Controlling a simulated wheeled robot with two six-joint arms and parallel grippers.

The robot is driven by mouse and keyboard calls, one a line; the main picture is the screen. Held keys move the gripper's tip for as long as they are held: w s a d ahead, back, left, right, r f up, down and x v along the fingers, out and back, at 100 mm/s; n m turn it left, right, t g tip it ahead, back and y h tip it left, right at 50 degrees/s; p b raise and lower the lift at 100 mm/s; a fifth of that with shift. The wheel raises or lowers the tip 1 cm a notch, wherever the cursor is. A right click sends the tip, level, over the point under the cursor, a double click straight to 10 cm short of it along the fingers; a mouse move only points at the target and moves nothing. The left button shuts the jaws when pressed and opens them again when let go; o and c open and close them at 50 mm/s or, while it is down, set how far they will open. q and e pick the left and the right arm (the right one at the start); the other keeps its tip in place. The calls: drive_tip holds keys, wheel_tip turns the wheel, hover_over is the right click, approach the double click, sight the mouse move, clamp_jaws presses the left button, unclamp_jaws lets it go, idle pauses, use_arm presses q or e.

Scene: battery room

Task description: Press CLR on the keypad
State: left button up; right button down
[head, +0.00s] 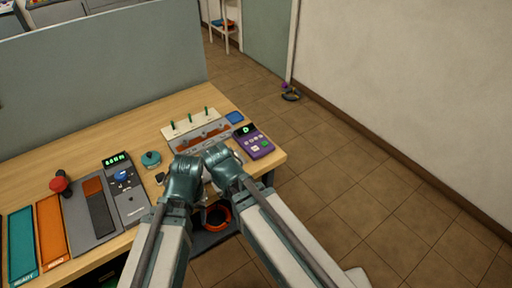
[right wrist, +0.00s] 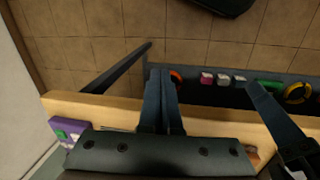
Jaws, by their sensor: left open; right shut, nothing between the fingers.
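The purple keypad (head: 253,141) lies at the table's right end in the head view, with a dark display showing green, and white, pink and green keys. No CLR label is readable. Part of the keypad (right wrist: 66,130) shows at the left of the right wrist view. My right gripper (right wrist: 162,82) is shut and empty, its fingers at the table's front edge, apart from the keypad; in the head view its wrist hides the fingers, left of the keypad. My left gripper (head: 183,178) is beside it, farther left, open; its fingers are mostly hidden.
A brown-slotted panel (head: 203,136), a rack with green pegs (head: 190,121) and a blue pad (head: 234,117) lie near the keypad. A grey divider (head: 100,75) stands behind. An orange ring (head: 216,217) is below the front edge.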

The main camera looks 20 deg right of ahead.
drive_tip(key=w+d+r+m+t+h+p, duration=0.1)
drive_tip(key=w+d+r+m+h, duration=0.15)
drive_tip(key=w, duration=0.35)
drive_tip(key=w+d+r+m+t+h+p, duration=0.1)
drive_tip(key=w+d+r+t+p, duration=0.2)
drive_tip(key=w, duration=0.4)
wheel_tip(320, 180, up, 6)
drive_tip(key=m+h, duration=0.2)
drive_tip(key=h, duration=0.1)
hover_over(254, 150)
drive_tip(key=shift+f+t+y, duration=0.15)
drive_tip(key=shift+t+y, duration=0.1)
drive_tip(key=shift+t, duration=0.05)
drive_tip(key=shift+f, duration=0.1)
wheel_tip(254, 150, down, 9)
drive_tip(key=b, duration=0.8)
drive_tip(key=shift+b, duration=0.3)
drive_tip(key=shift+f+b, duration=0.25)
drive_tip(key=shift+b, duration=0.2)
